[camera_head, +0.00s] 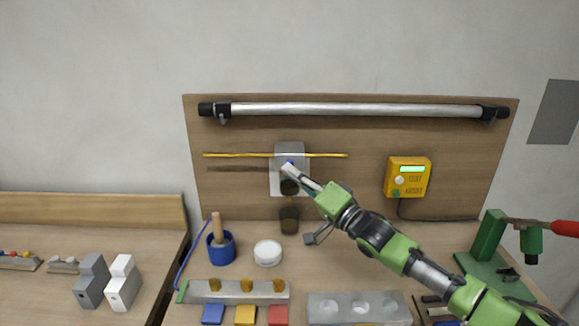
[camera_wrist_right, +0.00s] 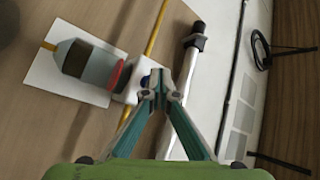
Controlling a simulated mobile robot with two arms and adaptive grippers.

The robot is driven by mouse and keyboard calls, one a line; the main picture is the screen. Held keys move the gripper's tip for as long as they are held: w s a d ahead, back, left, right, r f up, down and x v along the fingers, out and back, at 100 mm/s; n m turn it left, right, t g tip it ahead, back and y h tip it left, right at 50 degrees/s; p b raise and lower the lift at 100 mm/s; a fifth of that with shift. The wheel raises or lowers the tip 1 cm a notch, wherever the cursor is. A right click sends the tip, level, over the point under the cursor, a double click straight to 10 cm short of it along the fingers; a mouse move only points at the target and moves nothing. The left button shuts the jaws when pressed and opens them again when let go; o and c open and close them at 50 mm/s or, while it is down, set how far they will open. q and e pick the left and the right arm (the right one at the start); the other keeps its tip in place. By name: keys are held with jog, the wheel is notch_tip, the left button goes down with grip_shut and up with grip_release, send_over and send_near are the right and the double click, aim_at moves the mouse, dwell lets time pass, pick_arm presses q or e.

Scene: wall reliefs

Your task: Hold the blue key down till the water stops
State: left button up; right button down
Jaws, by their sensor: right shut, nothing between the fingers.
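A grey and white dispenser (camera_head: 289,149) is fixed to the wooden wall panel, with a small blue key (camera_head: 291,163) on its front. The blue key (camera_wrist_right: 146,80) also shows in the wrist view, partly hidden by my fingers. My right gripper (camera_head: 287,171) is shut and empty, its tips at the dispenser's front by the key. In the wrist view its fingertips (camera_wrist_right: 160,94) meet right beside the key; I cannot tell whether they touch it. A dark cup (camera_head: 289,220) stands below the dispenser. I cannot make out any running water. My left gripper is out of view.
A yellow rod (camera_head: 225,155) and a metal bar (camera_head: 350,110) cross the panel. A yellow control box (camera_head: 407,177) hangs at right. A blue pot (camera_head: 221,248), a white jar (camera_head: 267,253) and metal blocks (camera_head: 360,308) stand on the bench. A green press (camera_head: 490,240) is at far right.

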jog(key=shift+w+b, duration=0.35)
jog(key=shift+w, duration=0.1)
dwell(0.4)
jog(key=shift+s, duration=0.1)
dwell(1.4)
jog(key=shift+s+p, duration=0.75)
jog(key=shift+p, duration=0.05)
jog(key=s+p, duration=0.4)
jog(key=s, duration=0.1)
jog(key=shift+d+f, duration=0.1)
jog(key=shift+f, duration=0.05)
